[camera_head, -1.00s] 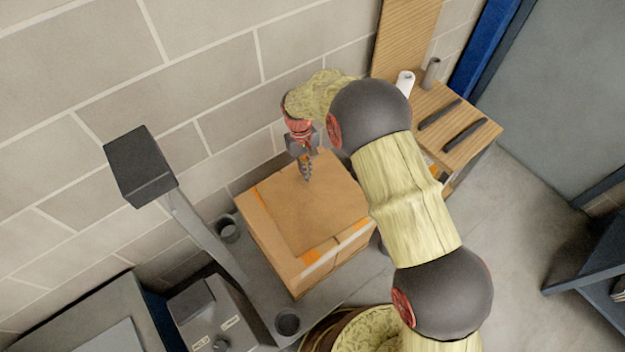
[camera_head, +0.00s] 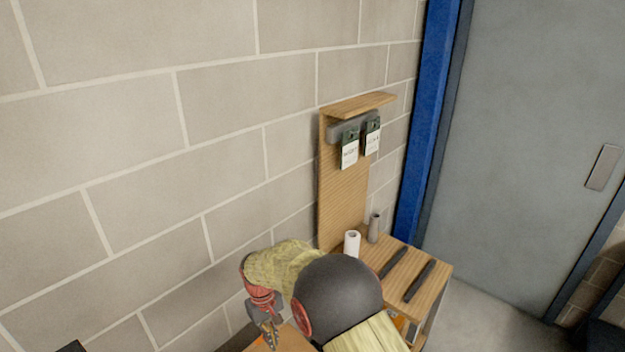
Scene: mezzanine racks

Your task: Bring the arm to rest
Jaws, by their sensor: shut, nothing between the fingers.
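My arm comes in from the bottom of the picture, with a dark round joint and pale yellow links. My gripper (camera_head: 270,337) points down at the lower edge, left of the dark joint, with its fingers shut and nothing seen between them. It is over or close to the top of a cardboard box (camera_head: 289,341); whether it touches the box I cannot tell. Most of the box is cut off by the picture's lower edge.
A wooden bench (camera_head: 436,278) with dark slots, a white roll (camera_head: 352,244) and a grey cylinder (camera_head: 374,228) stands right of my arm. Two tags (camera_head: 349,149) hang on its backboard (camera_head: 343,200). A block wall (camera_head: 150,150) is behind; a grey door (camera_head: 530,150) is right.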

